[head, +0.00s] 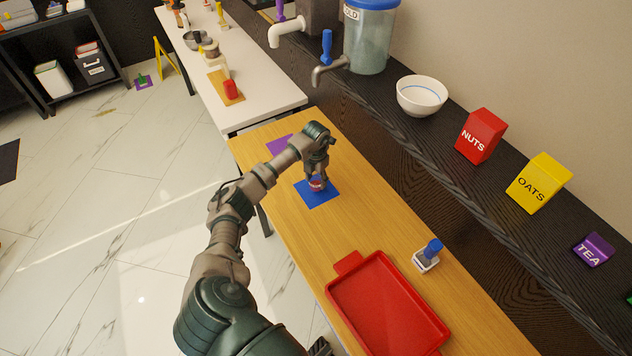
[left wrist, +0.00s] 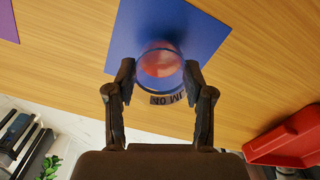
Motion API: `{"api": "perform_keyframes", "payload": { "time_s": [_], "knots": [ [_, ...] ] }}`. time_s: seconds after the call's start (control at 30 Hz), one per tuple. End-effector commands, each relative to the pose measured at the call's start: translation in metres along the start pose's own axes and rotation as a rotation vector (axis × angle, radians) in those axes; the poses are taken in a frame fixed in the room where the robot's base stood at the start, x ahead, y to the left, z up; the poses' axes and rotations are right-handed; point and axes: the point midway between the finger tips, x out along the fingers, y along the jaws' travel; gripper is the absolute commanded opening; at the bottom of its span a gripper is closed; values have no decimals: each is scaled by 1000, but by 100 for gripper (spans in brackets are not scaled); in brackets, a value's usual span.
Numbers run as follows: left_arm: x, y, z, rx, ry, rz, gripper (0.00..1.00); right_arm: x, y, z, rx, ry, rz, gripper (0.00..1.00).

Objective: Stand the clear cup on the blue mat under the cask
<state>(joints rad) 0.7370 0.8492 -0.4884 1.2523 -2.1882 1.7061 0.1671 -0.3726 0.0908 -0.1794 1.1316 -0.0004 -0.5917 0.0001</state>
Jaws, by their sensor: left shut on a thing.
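The clear cup (left wrist: 160,68) has a dark lettered band and shows reddish inside. My left gripper (head: 317,178) is shut on it, one finger on each side, in the left wrist view (left wrist: 158,82). The cup also shows in the head view (head: 317,185), partly hidden by the fingers. It is over the blue mat (head: 322,200), near one edge; I cannot tell whether its base touches. The mat also shows in the left wrist view (left wrist: 190,30). The cask (head: 368,45), with a blue lid and blue-handled tap (head: 330,68), stands on the dark shelf. My right gripper is not in view.
A red tray (head: 385,310) and a small blue-topped item (head: 427,256) are on the wooden table. A purple mat (head: 278,144) lies beyond the arm. The shelf holds a white bowl (head: 421,95), a nuts box (head: 480,136) and an oats box (head: 538,183).

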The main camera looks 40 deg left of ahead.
Motion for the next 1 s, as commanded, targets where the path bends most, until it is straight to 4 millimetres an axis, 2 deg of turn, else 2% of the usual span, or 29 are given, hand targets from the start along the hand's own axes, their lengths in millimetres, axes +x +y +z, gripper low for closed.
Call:
{"api": "perform_keyframes", "payload": {
  "time_s": [0.1,0.4,0.43,0.5,0.53,0.87,1.0],
  "knots": [
    [16,-1,0,0,1,-2,23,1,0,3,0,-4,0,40],
    [19,0,0,0,-1,0,23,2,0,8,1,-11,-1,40],
    [19,0,0,0,-1,-1,57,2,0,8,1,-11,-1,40],
    [18,0,0,0,-1,-1,75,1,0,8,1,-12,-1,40],
    [18,0,0,0,-1,-1,78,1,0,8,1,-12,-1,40],
    [17,0,0,0,-2,-1,78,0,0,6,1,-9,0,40],
    [0,1,1,0,-6,1,78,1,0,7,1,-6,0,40]
  ]
}}
